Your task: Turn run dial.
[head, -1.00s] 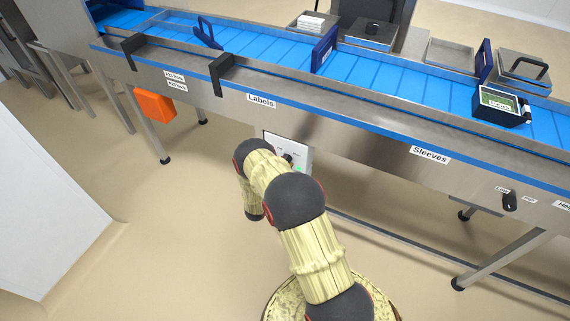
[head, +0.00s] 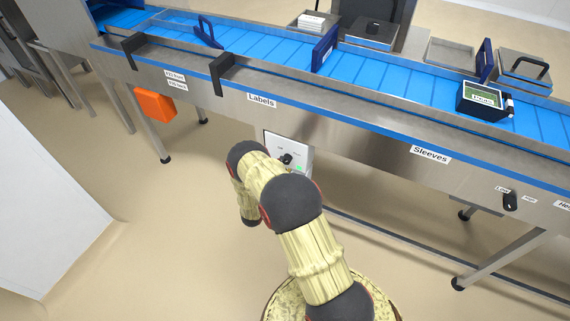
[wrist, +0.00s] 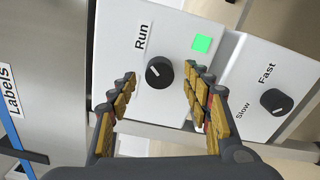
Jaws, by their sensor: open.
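The run dial is a black round knob (wrist: 159,72) with a white pointer line, on a white panel below the word Run in the wrist view. In the head view the dial (head: 286,159) shows small on the white control panel under the conveyor. My gripper (wrist: 160,84) is open, with one finger on each side of the dial. I see no clear contact; a gap shows on both sides. In the head view my arm hides the gripper. A lit green square (wrist: 201,43) is on the panel near the dial.
A second black knob marked Slow and Fast (wrist: 273,101) sits on a white panel to the right. The Labels sign (wrist: 12,90) is on the steel frame at left. The conveyor (head: 262,48) runs above; an orange box (head: 155,105) hangs at left.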

